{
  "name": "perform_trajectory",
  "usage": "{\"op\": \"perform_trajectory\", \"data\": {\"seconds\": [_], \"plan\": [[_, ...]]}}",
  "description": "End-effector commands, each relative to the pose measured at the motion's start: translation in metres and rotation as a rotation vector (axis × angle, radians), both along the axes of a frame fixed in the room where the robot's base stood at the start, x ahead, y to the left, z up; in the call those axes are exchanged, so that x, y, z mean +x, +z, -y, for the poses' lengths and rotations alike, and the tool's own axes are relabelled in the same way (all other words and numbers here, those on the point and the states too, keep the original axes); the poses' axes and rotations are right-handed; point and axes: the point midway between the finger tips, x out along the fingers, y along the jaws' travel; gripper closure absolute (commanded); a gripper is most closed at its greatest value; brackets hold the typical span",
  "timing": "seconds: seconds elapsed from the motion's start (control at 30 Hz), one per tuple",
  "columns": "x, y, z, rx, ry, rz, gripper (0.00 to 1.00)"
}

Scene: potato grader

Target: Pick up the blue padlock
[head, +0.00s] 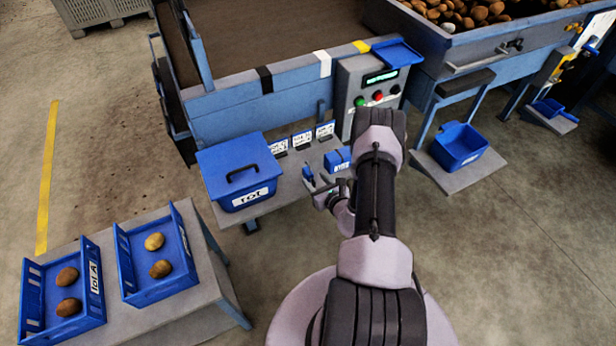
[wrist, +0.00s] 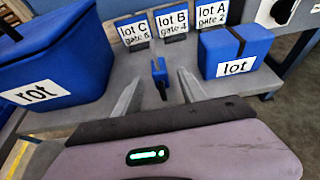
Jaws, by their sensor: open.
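The blue padlock (wrist: 160,72) is small and stands on the grey shelf, in front of the lot cards in the wrist view. In the head view it is a small blue shape (head: 308,173) just beyond my gripper (head: 322,190). My gripper (wrist: 160,88) is open. In the wrist view its two fingers reach forward on either side of the padlock, with clear gaps at both sides. I cannot tell whether the fingertips are level with it.
A blue rot box (head: 238,168) stands left of the padlock, and a blue lot box (wrist: 236,48) stands right. Lot cards (wrist: 172,22) stand behind. A control panel (head: 372,92) rises behind the shelf. Potato trays (head: 152,290) lie on a table at lower left.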

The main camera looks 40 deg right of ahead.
Motion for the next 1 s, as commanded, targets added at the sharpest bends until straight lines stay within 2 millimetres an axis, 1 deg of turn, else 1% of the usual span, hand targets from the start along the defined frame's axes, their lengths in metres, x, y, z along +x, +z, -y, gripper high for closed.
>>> {"op": "perform_trajectory", "data": {"seconds": [0.17,0.2,0.27,0.33,0.5,0.57,0.6,0.77,1.0], "plan": [[0.027,-0.025,0.006,-0.002,0.003,0.001,0.51],[0.034,-0.026,0.008,-0.003,0.002,0.001,0.51],[0.041,-0.028,0.009,-0.002,0.003,0.002,0.51],[0.044,-0.028,0.011,-0.001,0.000,0.001,0.51],[0.044,-0.026,0.011,0.000,0.000,0.000,0.51],[0.044,-0.026,0.011,0.000,0.000,0.000,0.61],[0.044,-0.026,0.011,0.000,0.000,0.000,0.69],[0.044,-0.026,0.011,0.000,0.001,0.000,1.00],[0.044,-0.026,0.011,0.000,0.001,0.001,1.00]]}}
